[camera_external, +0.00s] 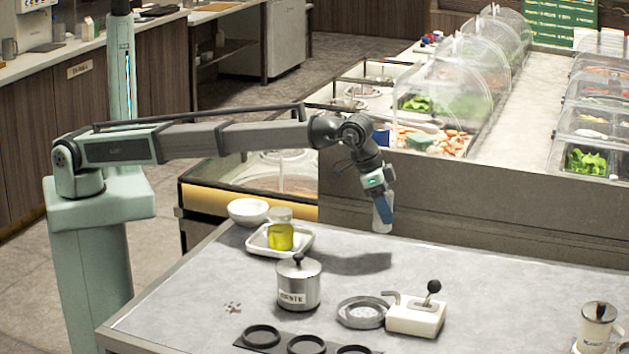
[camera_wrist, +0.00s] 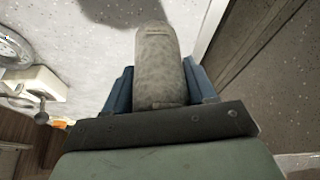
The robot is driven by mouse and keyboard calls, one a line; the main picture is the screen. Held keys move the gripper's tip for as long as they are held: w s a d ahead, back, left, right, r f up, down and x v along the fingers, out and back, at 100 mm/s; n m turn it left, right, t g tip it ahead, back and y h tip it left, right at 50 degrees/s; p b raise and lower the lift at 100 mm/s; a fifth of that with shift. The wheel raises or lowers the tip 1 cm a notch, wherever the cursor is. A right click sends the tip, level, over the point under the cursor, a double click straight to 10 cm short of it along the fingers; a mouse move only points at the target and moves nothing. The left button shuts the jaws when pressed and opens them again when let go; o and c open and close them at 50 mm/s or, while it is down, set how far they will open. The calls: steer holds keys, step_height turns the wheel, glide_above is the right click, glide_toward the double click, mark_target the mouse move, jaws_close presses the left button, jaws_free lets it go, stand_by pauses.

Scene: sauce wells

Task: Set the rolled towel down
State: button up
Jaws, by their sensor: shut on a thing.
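The rolled towel (camera_wrist: 157,65) is a pale grey, speckled roll with a rounded end. My gripper (camera_wrist: 160,87) is shut on it, with a blue finger on each side, and the roll sticks out past the fingers. In the external view my gripper (camera_external: 382,203) points down at the back edge of the grey table, and the towel (camera_external: 382,222) hangs from it, held above the table top. A shadow lies on the table to its left. The part of the towel between the fingers is partly hidden.
A lidded metal pot (camera_external: 299,287), a metal ring (camera_external: 362,313) and a white block with a black-knobbed lever (camera_external: 416,316) stand nearby. A white tray (camera_external: 262,250) holds a yellow jar (camera_external: 280,233), beside a white bowl (camera_external: 248,211). The table's back right (camera_external: 490,262) is clear.

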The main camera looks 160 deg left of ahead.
mark_target(385, 232)
steer(key=shift+f, duration=3.3)
steer(key=shift+f, duration=0.15)
steer(key=o, duration=1)
steer(key=shift+o, duration=0.2)
steer(key=v, duration=1.2)
steer(key=shift+r, duration=0.2)
steer(key=shift+d, duration=0.1)
